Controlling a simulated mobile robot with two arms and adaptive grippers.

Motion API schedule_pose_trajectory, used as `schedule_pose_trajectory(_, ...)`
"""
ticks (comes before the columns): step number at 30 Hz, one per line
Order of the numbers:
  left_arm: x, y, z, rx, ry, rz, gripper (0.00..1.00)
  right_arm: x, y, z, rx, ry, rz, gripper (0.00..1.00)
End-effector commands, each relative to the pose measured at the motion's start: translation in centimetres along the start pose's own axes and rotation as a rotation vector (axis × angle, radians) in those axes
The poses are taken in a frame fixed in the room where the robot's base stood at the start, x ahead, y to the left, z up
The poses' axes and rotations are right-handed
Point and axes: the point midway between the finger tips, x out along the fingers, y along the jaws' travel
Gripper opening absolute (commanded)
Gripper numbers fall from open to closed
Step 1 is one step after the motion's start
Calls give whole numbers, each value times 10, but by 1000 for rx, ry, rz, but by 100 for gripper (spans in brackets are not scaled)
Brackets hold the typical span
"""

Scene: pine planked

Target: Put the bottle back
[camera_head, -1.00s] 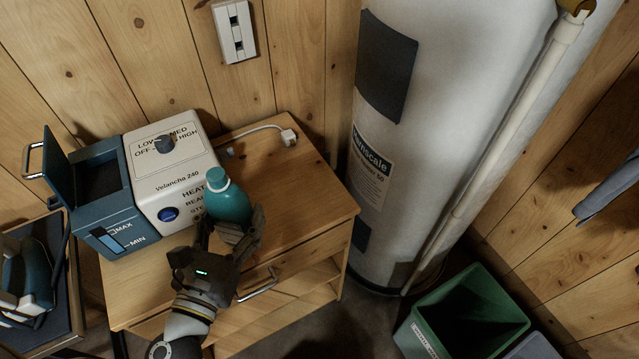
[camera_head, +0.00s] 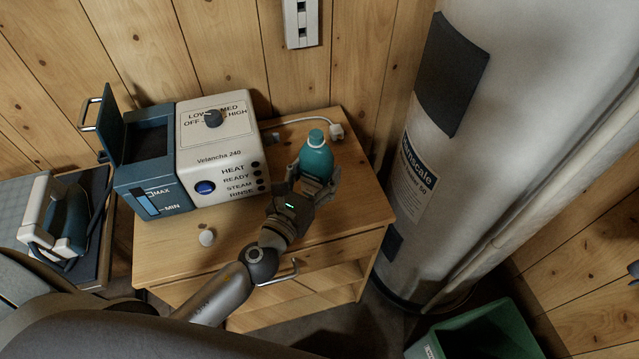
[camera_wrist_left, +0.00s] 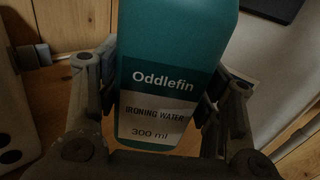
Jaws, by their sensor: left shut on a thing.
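The teal bottle (camera_head: 316,157) stands upright over the right part of the wooden cabinet top (camera_head: 343,196), to the right of the steam station. My left gripper (camera_head: 313,180) is shut on its lower part from the front. In the left wrist view the bottle (camera_wrist_left: 168,70) fills the middle, with a label reading "Oddlefin, ironing water, 300 ml". The fingers of my left gripper (camera_wrist_left: 160,108) lie on both sides of it. I cannot tell whether the bottle's base touches the cabinet top. My right gripper is not in view.
The white and blue steam station (camera_head: 218,150), with its tank lid (camera_head: 116,130) up, stands on the cabinet's left. A white tank (camera_head: 450,150) and green bin (camera_head: 480,335) are at right.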

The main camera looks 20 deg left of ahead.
Motion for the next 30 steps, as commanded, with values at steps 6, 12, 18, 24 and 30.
schedule_pose_trajectory(6, 13, 1, -15, 0, -4, 0, 25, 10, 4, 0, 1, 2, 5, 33)
schedule_pose_trajectory(12, 16, 1, -43, 0, -2, 0, 25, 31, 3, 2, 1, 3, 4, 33)
schedule_pose_trajectory(18, 16, 1, -47, 1, -3, 0, 25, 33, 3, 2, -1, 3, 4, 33)
schedule_pose_trajectory(24, 15, 1, -47, 1, -3, 0, 25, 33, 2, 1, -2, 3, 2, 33)
schedule_pose_trajectory(30, 15, 1, -51, 1, 0, 0, 72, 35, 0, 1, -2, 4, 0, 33)
